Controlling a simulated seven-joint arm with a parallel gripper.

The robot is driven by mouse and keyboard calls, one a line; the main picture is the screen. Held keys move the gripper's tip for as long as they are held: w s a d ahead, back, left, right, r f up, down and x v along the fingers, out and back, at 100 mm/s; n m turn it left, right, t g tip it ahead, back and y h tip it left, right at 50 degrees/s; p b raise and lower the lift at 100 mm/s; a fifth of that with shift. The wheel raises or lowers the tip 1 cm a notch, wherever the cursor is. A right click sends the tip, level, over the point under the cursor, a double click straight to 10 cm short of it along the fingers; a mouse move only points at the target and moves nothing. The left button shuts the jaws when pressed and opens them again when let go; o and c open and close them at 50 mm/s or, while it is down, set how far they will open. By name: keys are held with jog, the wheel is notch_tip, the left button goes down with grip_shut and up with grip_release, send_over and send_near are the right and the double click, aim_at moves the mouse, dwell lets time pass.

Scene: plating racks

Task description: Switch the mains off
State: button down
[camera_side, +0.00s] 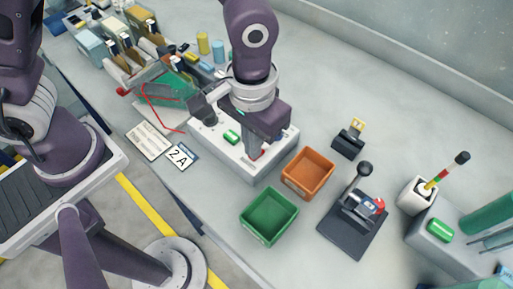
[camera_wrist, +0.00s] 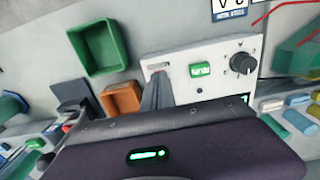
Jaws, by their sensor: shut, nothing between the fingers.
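A white power supply box (camera_side: 225,155) stands on the bench; its top panel (camera_wrist: 215,52) also shows in the wrist view. A small red part (camera_side: 258,155), perhaps the mains switch, shows beside my fingertips in the side view. My gripper (camera_side: 252,154) is shut and empty, pointing down at that end of the panel. The fingers partly hide the switch area; I cannot tell whether they touch it or its position.
An orange bin (camera_side: 308,172) and a green bin (camera_side: 269,216) stand close to the box. A black lever device (camera_side: 355,222) lies farther right. A red wire and green tray (camera_side: 168,88) lie behind. Cards (camera_side: 181,156) lie at the bench's front edge.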

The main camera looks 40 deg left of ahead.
jog(key=shift+f, duration=0.4)
jog(key=shift+r, duration=3.55)
jog(key=s+a+r+t, duration=0.1)
jog(key=a+r+t, duration=0.1)
jog(key=a+r, duration=0.65)
jog(key=s+a+r+t, duration=0.3)
jog(key=s+a, duration=0.6)
jog(key=a, duration=0.1)
jog(key=shift+t, duration=0.3)
jog(key=shift+w, duration=0.1)
